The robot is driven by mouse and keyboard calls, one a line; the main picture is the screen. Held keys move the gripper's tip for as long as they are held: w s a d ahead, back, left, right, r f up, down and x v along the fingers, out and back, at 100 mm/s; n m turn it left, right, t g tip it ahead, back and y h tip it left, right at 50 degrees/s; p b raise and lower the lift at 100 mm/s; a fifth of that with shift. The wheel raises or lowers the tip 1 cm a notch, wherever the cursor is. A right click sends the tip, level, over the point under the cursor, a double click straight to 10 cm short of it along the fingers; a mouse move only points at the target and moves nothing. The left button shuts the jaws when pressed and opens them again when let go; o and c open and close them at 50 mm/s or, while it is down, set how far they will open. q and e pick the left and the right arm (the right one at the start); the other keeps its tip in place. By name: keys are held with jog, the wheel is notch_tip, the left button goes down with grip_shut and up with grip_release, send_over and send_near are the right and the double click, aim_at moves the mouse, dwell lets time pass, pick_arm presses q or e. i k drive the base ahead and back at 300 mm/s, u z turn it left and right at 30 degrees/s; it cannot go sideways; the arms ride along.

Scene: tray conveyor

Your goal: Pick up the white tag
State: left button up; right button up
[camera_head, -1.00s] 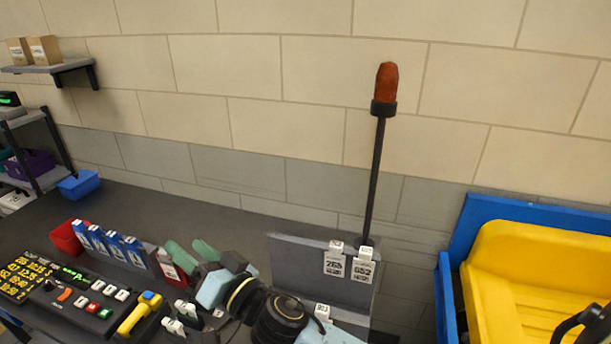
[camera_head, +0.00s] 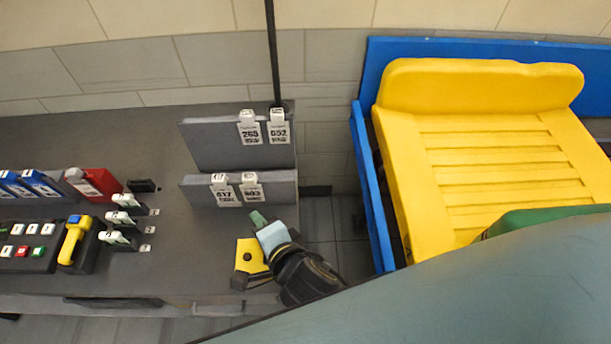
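Several white tags with printed numbers hang on two grey upright panels on the dark bench. Two white tags hang side by side on the back panel (camera_head: 208,147): a left one (camera_head: 250,132) and a right one (camera_head: 278,131). On the front panel (camera_head: 285,190) hang two more, a left one (camera_head: 223,192) and a right one (camera_head: 251,189). My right gripper (camera_head: 257,219) has a green fingertip just below the front panel's right tag in the picture, with no visible hold on it. One finger is hidden, so its opening is unclear. My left gripper is out of view.
A yellow plate with a black knob (camera_head: 247,254) lies beside my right gripper. To the left are a yellow-handled device (camera_head: 73,240), a red box (camera_head: 92,184) and several small white-tagged holders (camera_head: 126,219). A blue-framed yellow slatted seat-like thing (camera_head: 490,160) stands right, past a floor gap.

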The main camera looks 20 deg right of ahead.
aim_at(251, 191)
jog(key=z, duration=1.2)
jog(key=k, duration=1.1)
jog(key=u, duration=0.65)
jog(key=i, duration=1)
jog(key=z, duration=0.05)
